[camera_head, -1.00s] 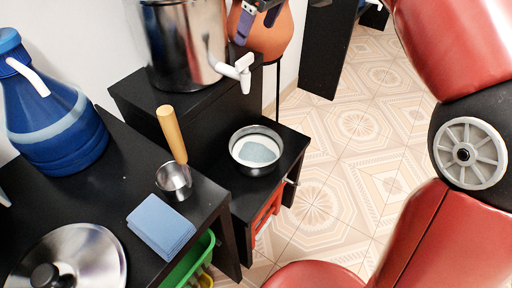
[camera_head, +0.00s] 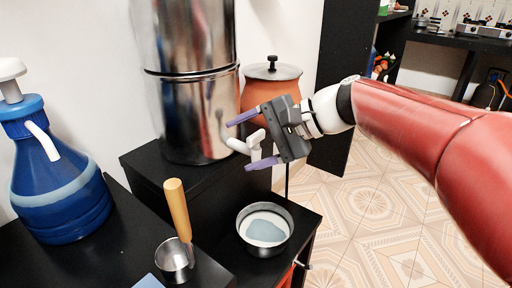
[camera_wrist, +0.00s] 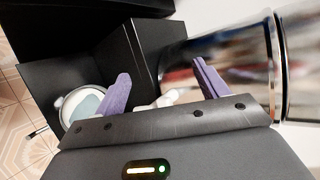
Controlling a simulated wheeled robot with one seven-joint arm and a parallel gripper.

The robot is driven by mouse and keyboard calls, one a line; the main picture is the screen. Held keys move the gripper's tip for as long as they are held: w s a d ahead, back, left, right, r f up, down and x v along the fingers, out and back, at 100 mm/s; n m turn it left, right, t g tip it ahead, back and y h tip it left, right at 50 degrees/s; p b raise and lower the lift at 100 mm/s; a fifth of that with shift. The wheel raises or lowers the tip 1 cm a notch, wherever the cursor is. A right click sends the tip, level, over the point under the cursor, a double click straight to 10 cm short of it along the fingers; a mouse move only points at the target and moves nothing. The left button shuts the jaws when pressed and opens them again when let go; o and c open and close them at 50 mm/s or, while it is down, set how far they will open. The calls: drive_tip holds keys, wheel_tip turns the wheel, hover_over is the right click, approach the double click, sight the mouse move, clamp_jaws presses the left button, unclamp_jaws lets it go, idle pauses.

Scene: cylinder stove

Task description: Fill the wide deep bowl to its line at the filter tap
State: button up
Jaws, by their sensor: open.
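The wide deep bowl (camera_head: 264,231) is a metal bowl with a pale inside, upright on a low black stand below the tap. Some bluish-grey water shows in its bottom; I cannot make out the line. It also shows in the wrist view (camera_wrist: 72,104), partly behind a finger. The filter (camera_head: 190,80) is a tall shiny steel cylinder with a white tap (camera_head: 240,146) low on its right side. My gripper (camera_head: 247,146) is open, its purple fingers above and below the tap. In the wrist view the white tap (camera_wrist: 165,99) lies between the fingers; contact is unclear.
A blue water jug (camera_head: 58,195) with a white pump stands on the left black table. A metal ladle with a wooden handle (camera_head: 177,208) stands near that table's edge. A clay pot (camera_head: 270,92) stands behind my gripper. Tiled floor is clear at right.

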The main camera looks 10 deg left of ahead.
sight(259, 138)
drive_tip(key=w+d+f+m+t+y+b, duration=0.3)
drive_tip(key=d+m+t, duration=0.4)
drive_tip(key=m, duration=1.2)
drive_tip(key=shift+y, duration=0.7)
drive_tip(key=x, duration=0.2)
drive_tip(key=p+x, duration=0.1)
drive_tip(key=x, duration=0.5)
drive_tip(key=shift+w+r, duration=0.25)
drive_tip(key=shift+c, duration=0.4)
drive_tip(key=c, duration=0.9)
